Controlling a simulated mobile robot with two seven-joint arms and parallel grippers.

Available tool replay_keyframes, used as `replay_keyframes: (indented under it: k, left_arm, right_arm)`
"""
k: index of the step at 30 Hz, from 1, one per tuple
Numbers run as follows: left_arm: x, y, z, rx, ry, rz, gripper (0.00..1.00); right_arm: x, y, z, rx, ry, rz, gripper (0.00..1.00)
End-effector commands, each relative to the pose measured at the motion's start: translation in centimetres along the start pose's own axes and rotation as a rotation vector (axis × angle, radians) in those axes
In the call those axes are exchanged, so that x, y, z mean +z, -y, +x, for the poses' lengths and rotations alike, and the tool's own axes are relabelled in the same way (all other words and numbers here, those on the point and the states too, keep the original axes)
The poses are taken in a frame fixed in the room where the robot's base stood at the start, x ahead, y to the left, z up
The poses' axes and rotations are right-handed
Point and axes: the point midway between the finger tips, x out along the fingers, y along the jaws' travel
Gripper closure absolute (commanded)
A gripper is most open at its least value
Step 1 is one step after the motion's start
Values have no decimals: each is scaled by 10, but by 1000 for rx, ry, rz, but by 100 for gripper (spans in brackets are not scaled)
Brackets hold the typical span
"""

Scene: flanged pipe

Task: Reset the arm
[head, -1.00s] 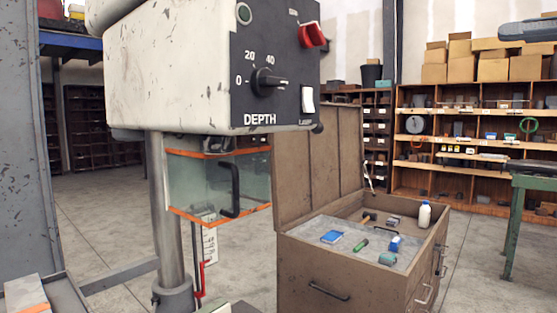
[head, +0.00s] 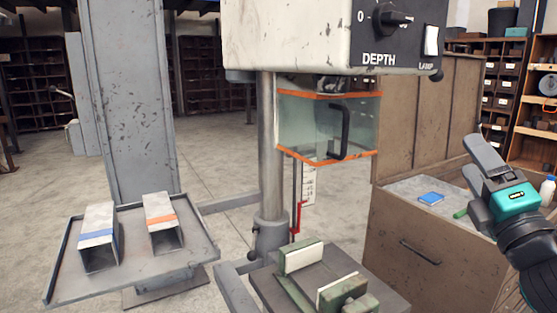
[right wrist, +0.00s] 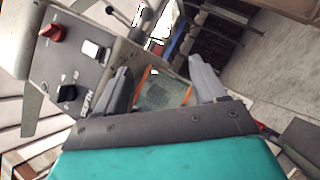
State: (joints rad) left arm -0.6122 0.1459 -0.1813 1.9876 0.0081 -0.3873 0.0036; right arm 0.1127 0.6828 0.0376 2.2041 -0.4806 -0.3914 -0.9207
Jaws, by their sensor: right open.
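My right gripper (head: 471,157) is raised at the right of the head view, in front of the brown tool chest, its teal housing showing. In the right wrist view (right wrist: 162,72) its two grey fingers stand wide apart with nothing between them. Beyond them are the drill press's clear guard (right wrist: 163,90) and the control panel (right wrist: 70,62). In the head view the drill press head (head: 300,35) with its DEPTH dial hangs above the guard (head: 310,125). My left gripper is not in view.
A grey tray (head: 190,262) at left holds two square tubes, one blue-banded (head: 98,238), one orange-banded (head: 162,222). A green vise (head: 303,257) sits below the guard. The open brown chest (head: 400,245) stands near my right gripper, a blue box (head: 431,198) in it.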

Motion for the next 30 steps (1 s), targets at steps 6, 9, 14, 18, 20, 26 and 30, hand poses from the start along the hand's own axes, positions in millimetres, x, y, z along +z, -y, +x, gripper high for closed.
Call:
replay_keyframes:
  k: [6, 9, 14, 18, 20, 26, 30]
  left_arm:
    - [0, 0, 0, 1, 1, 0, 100]
    - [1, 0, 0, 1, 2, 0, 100]
    - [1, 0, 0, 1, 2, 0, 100]
    - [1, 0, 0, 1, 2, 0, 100]
    - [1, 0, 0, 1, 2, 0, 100]
    - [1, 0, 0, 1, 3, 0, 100]
    - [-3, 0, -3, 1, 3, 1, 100]
  right_arm:
    - [-70, 120, -102, -578, 152, 644, 30]
    - [-103, 153, -162, -831, 264, 869, 30]
    - [-146, 174, -251, -1170, 454, 1113, 30]
    - [-172, 172, -309, -1385, 597, 1229, 30]
    - [-181, 169, -330, -1463, 655, 1265, 30]
    - [-206, 150, -393, -1702, 843, 1344, 30]
    - [-215, 154, -395, -1701, 848, 1386, 30]
